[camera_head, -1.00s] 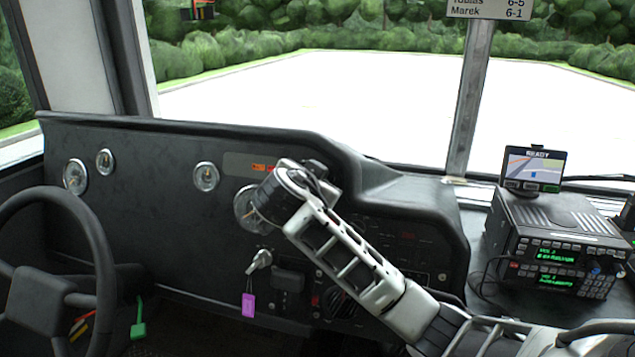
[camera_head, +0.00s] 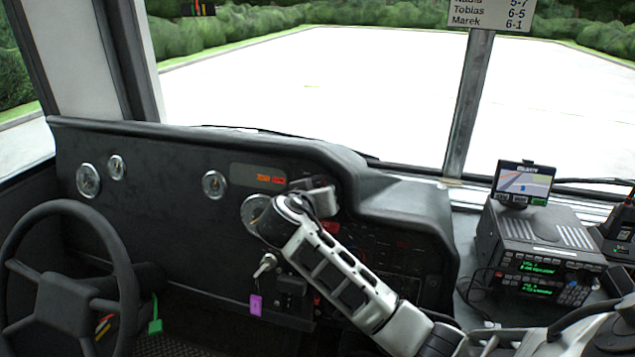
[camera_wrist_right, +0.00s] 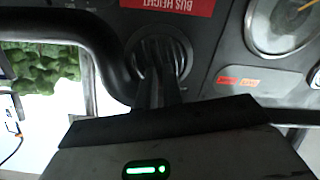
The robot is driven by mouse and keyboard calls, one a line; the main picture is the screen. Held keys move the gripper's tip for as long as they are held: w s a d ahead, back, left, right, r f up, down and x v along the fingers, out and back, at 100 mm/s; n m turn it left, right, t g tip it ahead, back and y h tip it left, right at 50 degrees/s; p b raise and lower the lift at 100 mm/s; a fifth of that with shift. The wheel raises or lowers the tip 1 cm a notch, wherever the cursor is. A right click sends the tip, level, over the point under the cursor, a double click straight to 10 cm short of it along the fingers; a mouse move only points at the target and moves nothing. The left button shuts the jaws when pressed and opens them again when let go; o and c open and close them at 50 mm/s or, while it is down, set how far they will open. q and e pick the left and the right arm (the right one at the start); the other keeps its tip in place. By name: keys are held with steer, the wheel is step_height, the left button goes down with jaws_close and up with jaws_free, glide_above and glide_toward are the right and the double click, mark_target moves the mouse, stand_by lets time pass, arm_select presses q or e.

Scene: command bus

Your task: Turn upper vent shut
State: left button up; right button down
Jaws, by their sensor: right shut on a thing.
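The upper vent (camera_wrist_right: 172,50) is a round, dark, slatted outlet in the dashboard, at the top centre of the right wrist view. My right gripper (camera_wrist_right: 158,92) is upside down to the panel there, with its dark narrow fingers shut on the vent at its lower edge. How far the slats are turned cannot be told. In the head view my right arm (camera_head: 322,262) reaches from the lower right to the dashboard, and its wrist mostly hides the vent and the fingertips. My left gripper is out of view.
A key with a purple tag (camera_head: 256,305) hangs below my wrist. The steering wheel (camera_head: 70,212) is at left, a radio unit (camera_head: 535,240) at right.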

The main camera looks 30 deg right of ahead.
steer(key=shift+n+p, duration=1.3)
steer(key=shift+n, duration=0.2)
steer(key=shift+a, duration=0.1)
steer(key=c, duration=1.5)
jaws_free()
steer(key=shift+c, duration=0.2)
steer(key=b+v, duration=0.1)
steer(key=v, duration=1.4)
steer(key=shift+s+a, duration=0.3)
